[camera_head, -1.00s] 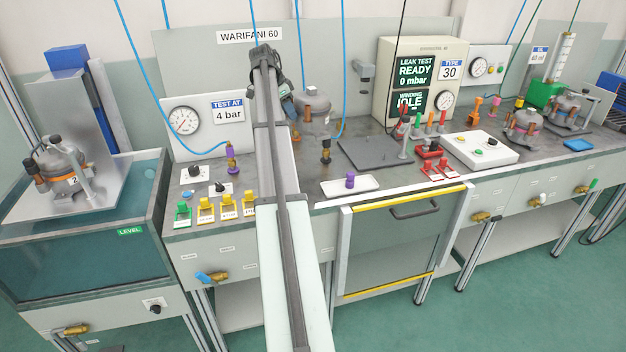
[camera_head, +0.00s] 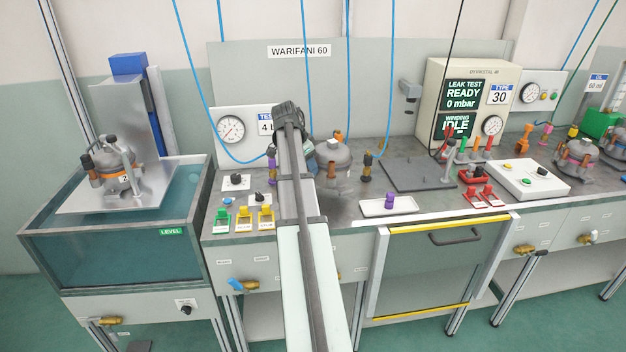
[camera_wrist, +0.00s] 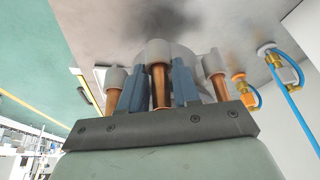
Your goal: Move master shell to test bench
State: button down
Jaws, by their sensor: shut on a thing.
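My gripper (camera_wrist: 158,88) is shut on a copper tube of a grey domed shell (camera_head: 336,155), which I take as the master shell. In the wrist view, its blue-grey fingers stand either side of the capped middle tube, and other copper tubes flank them. In the head view, my arm hides the gripper and the shell's left side. The shell hangs above the steel bench top (camera_head: 345,208), with a dark shadow on the bench below it.
A shell with tag 2 (camera_head: 118,172) stands on a plate over the water tank (camera_head: 120,245) at left. Hose couplings (camera_head: 367,168) hang beside the held shell. A white tray (camera_head: 375,209) with a purple cap lies to its right.

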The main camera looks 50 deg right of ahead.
jog(key=shift+f, duration=2.5)
jog(key=c, duration=0.8)
grip_release()
jog(key=v, duration=1.2)
